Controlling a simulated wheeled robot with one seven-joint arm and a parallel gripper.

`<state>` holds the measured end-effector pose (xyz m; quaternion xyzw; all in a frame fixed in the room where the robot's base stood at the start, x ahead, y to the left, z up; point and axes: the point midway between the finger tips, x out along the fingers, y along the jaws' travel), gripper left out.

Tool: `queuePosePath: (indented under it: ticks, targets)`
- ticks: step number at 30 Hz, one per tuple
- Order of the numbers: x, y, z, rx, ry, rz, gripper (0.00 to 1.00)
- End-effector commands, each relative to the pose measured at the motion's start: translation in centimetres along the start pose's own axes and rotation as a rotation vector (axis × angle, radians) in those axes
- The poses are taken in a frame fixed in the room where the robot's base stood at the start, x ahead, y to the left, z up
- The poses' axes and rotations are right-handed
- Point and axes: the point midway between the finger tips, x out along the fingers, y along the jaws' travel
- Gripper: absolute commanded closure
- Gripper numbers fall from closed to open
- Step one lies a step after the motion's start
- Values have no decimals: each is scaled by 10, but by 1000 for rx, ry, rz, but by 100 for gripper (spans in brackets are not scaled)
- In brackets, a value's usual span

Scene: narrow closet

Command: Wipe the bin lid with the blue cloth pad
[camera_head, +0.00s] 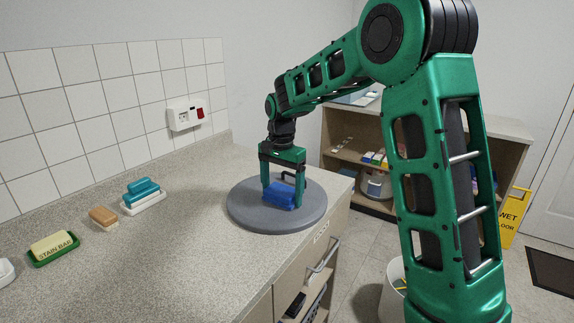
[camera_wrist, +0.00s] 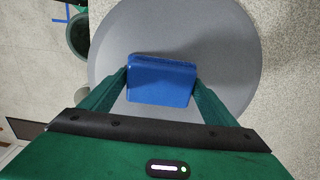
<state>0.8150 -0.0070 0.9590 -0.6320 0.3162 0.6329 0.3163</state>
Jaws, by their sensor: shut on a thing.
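The blue cloth pad (camera_head: 280,196) is held between the fingers of my gripper (camera_head: 281,191). In the wrist view the pad (camera_wrist: 161,80) sits between my gripper's two green fingers (camera_wrist: 160,98). The bin lid (camera_head: 247,213) is a round grey disc with a dark handle, lying flat on the counter. The pad is over the lid, close to its surface; I cannot tell for sure whether it touches. The lid also fills much of the wrist view (camera_wrist: 215,35), and its handle is hidden there.
On the counter (camera_head: 170,260) to the left are a stain bar (camera_head: 53,246) in a green dish, a tan brush (camera_head: 103,217) and a teal-handled scrubber (camera_head: 142,196). A switched socket (camera_head: 185,115) is on the tiled wall. A shelf unit (camera_head: 500,132) and yellow wet-floor sign (camera_head: 515,215) stand right.

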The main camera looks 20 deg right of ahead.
Motion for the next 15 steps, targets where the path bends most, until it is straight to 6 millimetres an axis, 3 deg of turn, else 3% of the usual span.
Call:
queuePosePath:
  ticks: [7,15]
  targets:
    - [0,9,-17,2,0,2,43]
    - [-33,13,-22,10,1,0,43]
